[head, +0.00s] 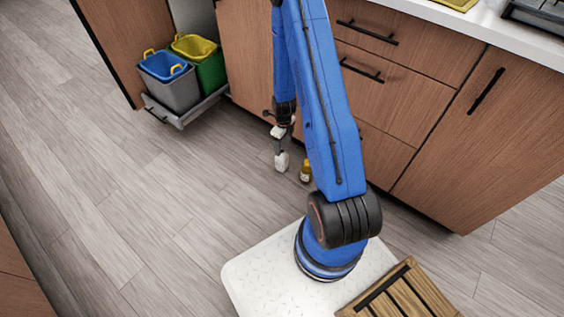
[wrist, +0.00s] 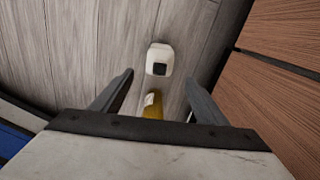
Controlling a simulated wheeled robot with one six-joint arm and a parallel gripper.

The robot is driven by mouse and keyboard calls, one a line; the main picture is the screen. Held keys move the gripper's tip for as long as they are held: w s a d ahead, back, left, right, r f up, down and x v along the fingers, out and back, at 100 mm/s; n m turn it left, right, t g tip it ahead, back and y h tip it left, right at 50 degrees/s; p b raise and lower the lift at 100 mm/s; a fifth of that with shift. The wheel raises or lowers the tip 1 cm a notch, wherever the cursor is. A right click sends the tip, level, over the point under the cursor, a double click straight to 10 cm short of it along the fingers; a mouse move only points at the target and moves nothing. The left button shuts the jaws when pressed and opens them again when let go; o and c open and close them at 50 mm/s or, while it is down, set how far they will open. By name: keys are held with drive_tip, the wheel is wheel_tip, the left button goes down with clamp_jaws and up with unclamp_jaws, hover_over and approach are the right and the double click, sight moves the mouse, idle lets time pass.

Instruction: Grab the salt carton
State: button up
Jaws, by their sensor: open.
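The salt carton looks to be the small white upright pack with a dark patch on top; it stands on the floor in the head view (head: 282,162) and just beyond my fingertips in the wrist view (wrist: 160,53). No label can be read. My gripper (head: 279,146) points down above the floor near it; the wrist view shows my gripper (wrist: 159,76) open, with nothing held. A yellow-brown bottle with a pale top (head: 305,174) stands right of the carton. In the wrist view the bottle (wrist: 152,106) appears between the fingers, nearer the palm, partly hidden by it.
Wooden cabinets (head: 390,90) with black handles rise behind. A pulled-out tray (head: 178,118) holds a grey bin (head: 180,92) and a green bin (head: 211,75) at left. A slatted wooden piece (head: 405,292) lies on my base at lower right. The floor (head: 110,190) at left is clear.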

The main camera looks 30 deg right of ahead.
sight(283, 152)
wheel_tip(283, 152, down, 7)
drive_tip(key=shift+w+a+f, duration=0.1)
drive_tip(key=shift+w+f, duration=0.05)
drive_tip(key=shift+f, duration=1.2)
drive_tip(key=shift+w+a+f, duration=0.1)
drive_tip(key=shift+w+f, duration=0.05)
drive_tip(key=shift+f, duration=1.15)
drive_tip(key=c, duration=1.4)
drive_tip(key=shift+r, duration=0.15)
